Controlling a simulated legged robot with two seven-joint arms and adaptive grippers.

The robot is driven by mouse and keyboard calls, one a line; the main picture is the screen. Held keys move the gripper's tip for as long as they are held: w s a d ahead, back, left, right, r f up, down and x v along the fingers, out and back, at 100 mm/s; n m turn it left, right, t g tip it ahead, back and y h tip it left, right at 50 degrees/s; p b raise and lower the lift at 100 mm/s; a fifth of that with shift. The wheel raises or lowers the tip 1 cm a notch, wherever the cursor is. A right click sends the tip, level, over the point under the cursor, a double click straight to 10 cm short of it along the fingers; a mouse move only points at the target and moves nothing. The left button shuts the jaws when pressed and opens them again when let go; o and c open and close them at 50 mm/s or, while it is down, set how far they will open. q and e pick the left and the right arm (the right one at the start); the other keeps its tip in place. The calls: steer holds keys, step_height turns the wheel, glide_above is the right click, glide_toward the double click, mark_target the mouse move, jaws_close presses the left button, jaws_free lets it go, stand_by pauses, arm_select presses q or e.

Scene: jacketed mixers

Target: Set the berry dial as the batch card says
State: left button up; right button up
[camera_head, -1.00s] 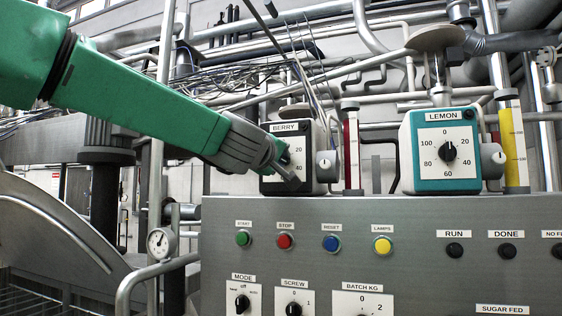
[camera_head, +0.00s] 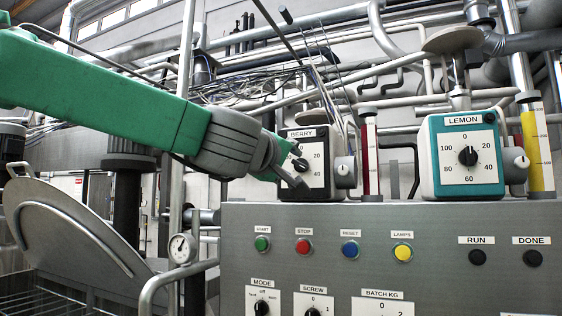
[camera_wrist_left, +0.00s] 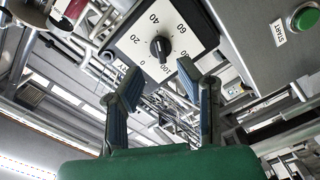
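The berry dial is a white-faced box labelled BERRY (camera_head: 318,160), with a black knob (camera_head: 300,164). My left gripper (camera_head: 287,170) is at the left side of the dial face. In the left wrist view the gripper (camera_wrist_left: 161,88) is open and empty, its two blue-padded fingers apart, with the knob beyond the gap. The batch card is not visible. My right gripper is not in view.
A teal LEMON dial (camera_head: 464,153) stands to the right, its pointer near 0. A red tube (camera_head: 370,158) and a yellow tube (camera_head: 537,150) stand beside the boxes. The grey control panel (camera_head: 390,225) with coloured buttons lies below. A round lid (camera_head: 70,235) is at lower left.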

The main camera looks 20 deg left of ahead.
arm_select(q)
steer(key=s, duration=0.3)
steer(key=shift+s+a+f, duration=0.15)
steer(key=shift+s+a, duration=0.05)
steer(key=shift+s, duration=0.15)
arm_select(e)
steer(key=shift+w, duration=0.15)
arm_select(q)
steer(key=shift+w+d+f, duration=0.1)
steer(key=shift+w, duration=0.05)
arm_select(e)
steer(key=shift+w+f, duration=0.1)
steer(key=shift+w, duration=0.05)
